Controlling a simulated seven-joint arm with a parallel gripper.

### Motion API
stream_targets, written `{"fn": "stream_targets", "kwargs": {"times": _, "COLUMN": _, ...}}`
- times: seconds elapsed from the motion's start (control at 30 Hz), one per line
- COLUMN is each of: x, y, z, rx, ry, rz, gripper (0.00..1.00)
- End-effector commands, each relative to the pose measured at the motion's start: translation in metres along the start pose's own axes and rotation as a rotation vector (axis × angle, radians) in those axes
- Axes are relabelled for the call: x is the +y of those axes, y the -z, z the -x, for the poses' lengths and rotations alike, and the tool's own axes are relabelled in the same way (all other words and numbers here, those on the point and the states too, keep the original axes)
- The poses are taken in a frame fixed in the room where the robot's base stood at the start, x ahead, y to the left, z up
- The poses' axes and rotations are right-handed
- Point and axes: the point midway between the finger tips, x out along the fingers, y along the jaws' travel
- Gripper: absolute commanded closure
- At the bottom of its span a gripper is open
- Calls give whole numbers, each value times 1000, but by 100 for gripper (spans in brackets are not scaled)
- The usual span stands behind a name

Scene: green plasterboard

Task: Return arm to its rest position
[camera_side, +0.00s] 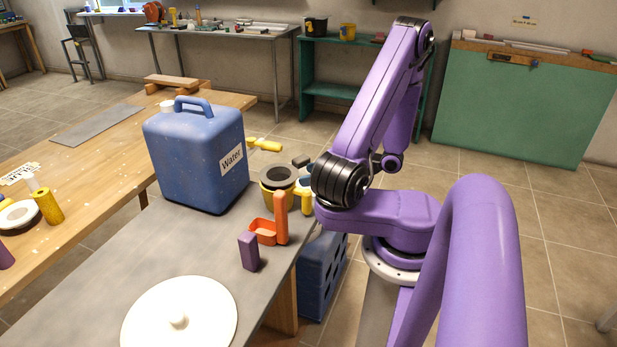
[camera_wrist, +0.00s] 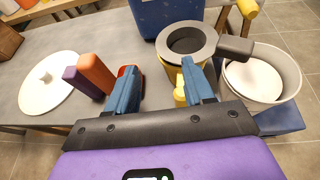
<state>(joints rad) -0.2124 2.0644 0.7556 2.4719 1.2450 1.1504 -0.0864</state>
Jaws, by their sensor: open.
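My gripper (camera_wrist: 160,68) is open in the wrist view, its two blue fingers wide apart with nothing held between them. It points over the grey table top (camera_wrist: 50,50). In the side view my purple arm is folded back beside the table's right edge, and I cannot make out the fingers there.
Near the table's right edge stand a purple block (camera_side: 248,251), an upright orange block (camera_side: 281,217), an orange box (camera_side: 262,232) and a yellow pot (camera_side: 270,194). A blue water jug (camera_side: 195,150) stands behind. A white lid (camera_side: 180,325) lies in front. A blue crate (camera_side: 318,275) is below.

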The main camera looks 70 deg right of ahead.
Motion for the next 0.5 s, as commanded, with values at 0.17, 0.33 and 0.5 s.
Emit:
{"fn": "stream_targets", "kwargs": {"times": 0.17, "x": -2, "y": -5, "z": -8, "rx": 15, "ry": -52, "rz": 38, "gripper": 48}}
{"fn": "stream_targets", "kwargs": {"times": 0.33, "x": -5, "y": -15, "z": -24, "rx": 50, "ry": -175, "rz": 126, "gripper": 48}}
{"fn": "stream_targets", "kwargs": {"times": 0.5, "x": -7, "y": -26, "z": -41, "rx": 86, "ry": -305, "rz": 223, "gripper": 48}}
